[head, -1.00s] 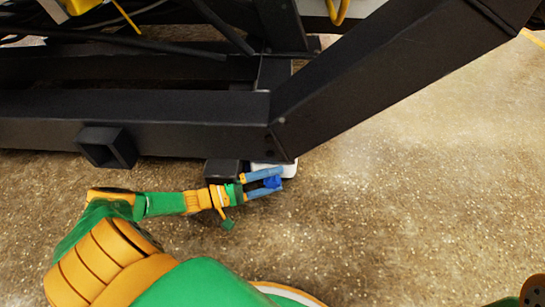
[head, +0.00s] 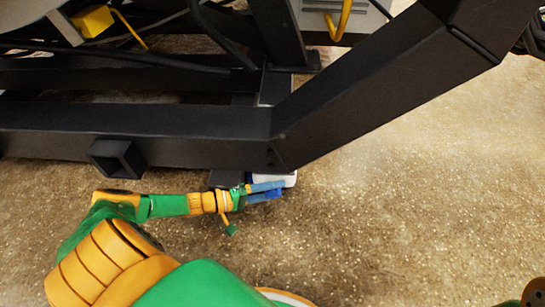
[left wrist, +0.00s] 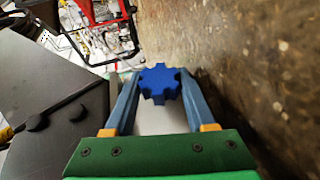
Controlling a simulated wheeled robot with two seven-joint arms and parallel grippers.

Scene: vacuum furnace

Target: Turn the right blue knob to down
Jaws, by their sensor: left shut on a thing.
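A blue, star-shaped knob (left wrist: 160,84) shows in the left wrist view, between the blue fingers of my left gripper (left wrist: 157,95). The fingers are shut on its sides. In the head view the left gripper (head: 268,190) is beside the lower corner of the black frame, and its fingers mostly cover the knob. A white part (head: 289,180) shows just behind the fingers, under the frame. I cannot tell which way the knob is turned.
The black steel frame (head: 200,150) runs above and behind the left gripper, with a slanted beam (head: 390,85) to the right. An open square tube end (head: 117,158) sticks out at the left. The speckled floor (head: 430,200) is clear to the right.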

